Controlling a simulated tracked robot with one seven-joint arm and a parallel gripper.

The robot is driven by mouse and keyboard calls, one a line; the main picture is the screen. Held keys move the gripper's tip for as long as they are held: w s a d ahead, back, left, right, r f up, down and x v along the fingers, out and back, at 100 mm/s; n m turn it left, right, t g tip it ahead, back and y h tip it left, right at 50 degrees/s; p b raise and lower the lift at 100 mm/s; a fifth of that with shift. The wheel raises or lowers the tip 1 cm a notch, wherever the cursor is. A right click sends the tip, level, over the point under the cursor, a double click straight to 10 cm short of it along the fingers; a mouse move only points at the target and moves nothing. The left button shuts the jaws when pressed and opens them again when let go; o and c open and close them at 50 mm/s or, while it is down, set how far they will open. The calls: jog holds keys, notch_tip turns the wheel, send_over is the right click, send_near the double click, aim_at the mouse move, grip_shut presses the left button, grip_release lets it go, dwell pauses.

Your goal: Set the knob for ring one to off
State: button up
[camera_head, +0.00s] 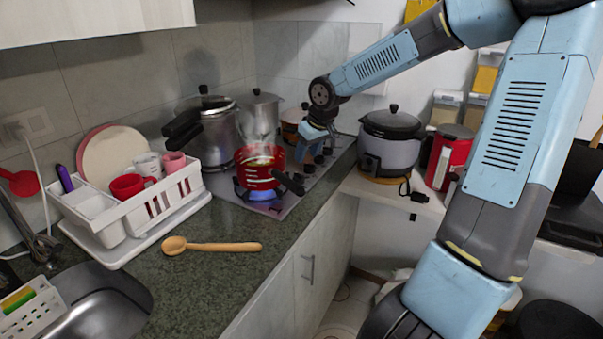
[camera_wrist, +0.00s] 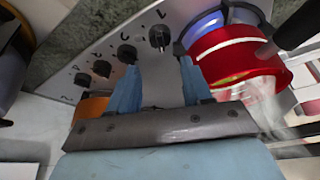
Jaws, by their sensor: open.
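The cooktop has a row of dark knobs on its steel panel (camera_wrist: 200,8). In the head view, my gripper (camera_head: 317,134) is over the knob side of the cooktop. A blue flame (camera_head: 262,196) glows under the red pot.
A pressure cooker (camera_head: 212,128) and another steel pot (camera_head: 260,116) stand behind. A rice cooker (camera_head: 388,145) stands right. A wooden spoon (camera_head: 212,246) lies on the front counter.

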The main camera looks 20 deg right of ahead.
aim_at(300, 175)
jog(key=shift+x, duration=4.75)
jog(key=shift+c, duration=0.5)
jog(key=c, duration=0.6)
jog(key=shift+d+n+g+y, duration=0.1)
jog(key=shift+n+g+y, duration=0.2)
jog(key=shift+n, duration=0.75)
jog(key=shift+d+n+g+y, duration=0.15)
jog(key=shift+n+y, duration=0.25)
jog(key=shift+n, duration=0.65)
jog(key=shift+a, duration=0.1)
